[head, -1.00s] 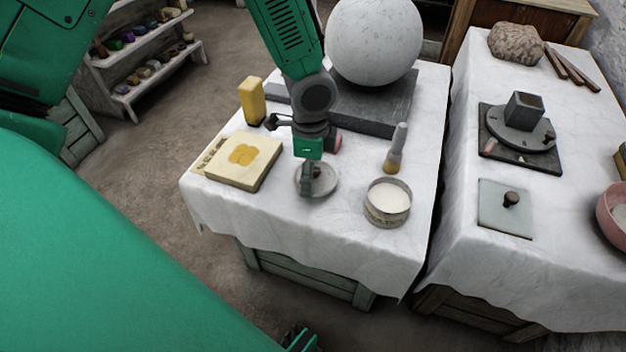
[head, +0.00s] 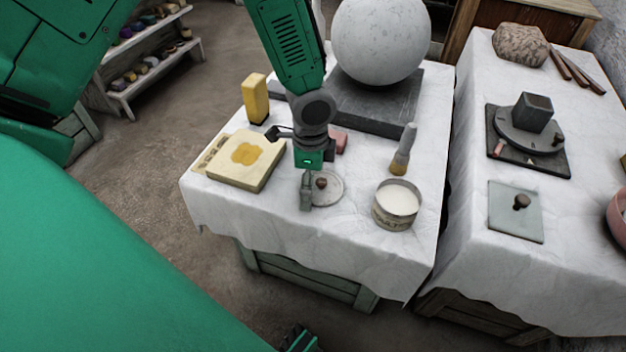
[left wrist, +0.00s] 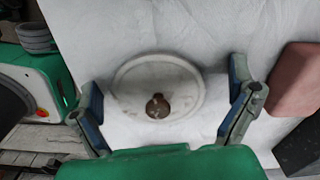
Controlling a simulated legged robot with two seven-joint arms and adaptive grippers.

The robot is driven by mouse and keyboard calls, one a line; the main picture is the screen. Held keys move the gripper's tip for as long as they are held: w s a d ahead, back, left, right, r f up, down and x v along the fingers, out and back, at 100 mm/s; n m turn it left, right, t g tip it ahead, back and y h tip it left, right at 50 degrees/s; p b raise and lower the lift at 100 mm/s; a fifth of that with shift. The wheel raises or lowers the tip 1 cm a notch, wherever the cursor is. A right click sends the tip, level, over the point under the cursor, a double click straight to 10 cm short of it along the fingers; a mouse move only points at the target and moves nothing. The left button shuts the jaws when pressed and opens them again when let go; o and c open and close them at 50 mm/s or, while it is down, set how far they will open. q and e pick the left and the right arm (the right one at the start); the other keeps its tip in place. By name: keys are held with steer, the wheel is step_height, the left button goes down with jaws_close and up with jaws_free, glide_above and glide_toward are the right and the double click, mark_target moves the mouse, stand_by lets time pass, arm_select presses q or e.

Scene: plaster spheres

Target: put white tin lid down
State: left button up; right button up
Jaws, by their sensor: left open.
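The white tin lid (head: 334,195), round with a brown knob (head: 322,183), lies flat on the white cloth, left of the open tin (head: 397,205). My left gripper (head: 306,188) is low beside the lid, with one finger in front of its left edge. In the left wrist view, the lid (left wrist: 185,82) and its knob (left wrist: 157,106) lie between the spread fingers of the gripper (left wrist: 165,95). The fingers are open and apart from the knob. The tin holds something white. My right gripper is not in view.
A brush (head: 403,150) stands behind the tin. A pink block (head: 340,138) and a large sphere (head: 380,40) on a dark slab are farther back. Cloth in front is clear.

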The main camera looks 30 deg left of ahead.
mark_target(317, 180)
arm_select(q)
steer(key=r+p, duration=0.1)
steer(key=r, duration=0.1)
steer(key=d+r+p, duration=0.1)
steer(key=r, duration=0.2)
steer(key=r+p, duration=0.1)
steer(key=r, duration=0.1)
steer(key=shift+w+d+r, duration=0.1)
steer(key=shift+d+r, duration=0.05)
steer(key=shift+r, duration=0.1)
step_height(317, 180, up, 5)
steer(key=shift+r+p, duration=0.2)
steer(key=shift+p, duration=1)
steer(key=shift+a+f, duration=0.1)
steer(key=shift+a, duration=0.2)
steer(key=s+d+f+n+h+p, duration=0.2)
steer(key=s+d+f+n+p, duration=0.15)
steer(key=s+f+n, duration=0.55)
steer(key=s+a+f+n+y+p, duration=0.2)
steer(key=s+a+n, duration=0.1)
steer(key=s, duration=1)
steer(key=shift+s+a+t, duration=0.25)
steer(key=shift+a+t, duration=0.05)
steer(key=shift+a, duration=0.25)
